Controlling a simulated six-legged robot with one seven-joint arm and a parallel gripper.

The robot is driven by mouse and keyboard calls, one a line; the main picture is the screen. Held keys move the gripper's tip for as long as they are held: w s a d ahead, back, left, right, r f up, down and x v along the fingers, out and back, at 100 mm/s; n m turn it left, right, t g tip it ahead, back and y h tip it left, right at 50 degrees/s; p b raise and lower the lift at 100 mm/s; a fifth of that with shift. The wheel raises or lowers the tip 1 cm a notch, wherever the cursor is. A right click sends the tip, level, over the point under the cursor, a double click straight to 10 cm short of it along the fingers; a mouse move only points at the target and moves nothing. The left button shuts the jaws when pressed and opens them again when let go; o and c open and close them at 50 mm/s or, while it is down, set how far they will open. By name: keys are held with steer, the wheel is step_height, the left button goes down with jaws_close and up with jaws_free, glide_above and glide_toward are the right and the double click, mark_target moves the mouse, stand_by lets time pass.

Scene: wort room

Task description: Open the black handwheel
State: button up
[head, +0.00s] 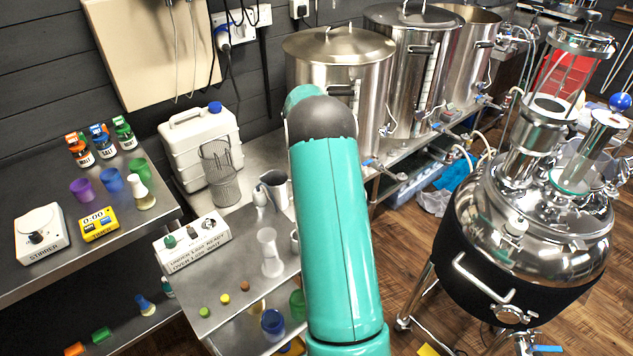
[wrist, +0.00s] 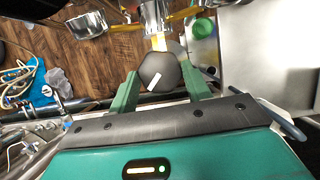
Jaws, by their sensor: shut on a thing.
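In the wrist view the black handwheel (wrist: 168,67) is a dark, rounded, many-sided knob with a white bar mark on its face. The mark lies at a slant. My gripper (wrist: 159,73) has its two green fingers on either side of the handwheel and is shut on it. A shiny metal pipe (wrist: 153,18) runs on beyond the handwheel. In the head view my teal arm reaches away over the bench edge and hides both my gripper and the handwheel.
Steel kettles (head: 335,75) stand on the back bench. A steel tank (head: 530,230) on legs stands at the right. A bench with a white jug (head: 200,145), a wire basket (head: 217,165) and a labelled box (head: 192,243) lies left of my arm. Wooden floor (head: 400,250) shows between.

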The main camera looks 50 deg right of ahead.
steer(key=shift+a+n+h, duration=0.1)
steer(key=shift+n+h, duration=0.4)
steer(key=shift+n, duration=0.7)
steer(key=shift+f, duration=0.1)
steer(key=o, duration=1)
steer(key=shift+c, duration=0.2)
steer(key=v, duration=1.4)
steer(key=shift+s+f, duration=0.1)
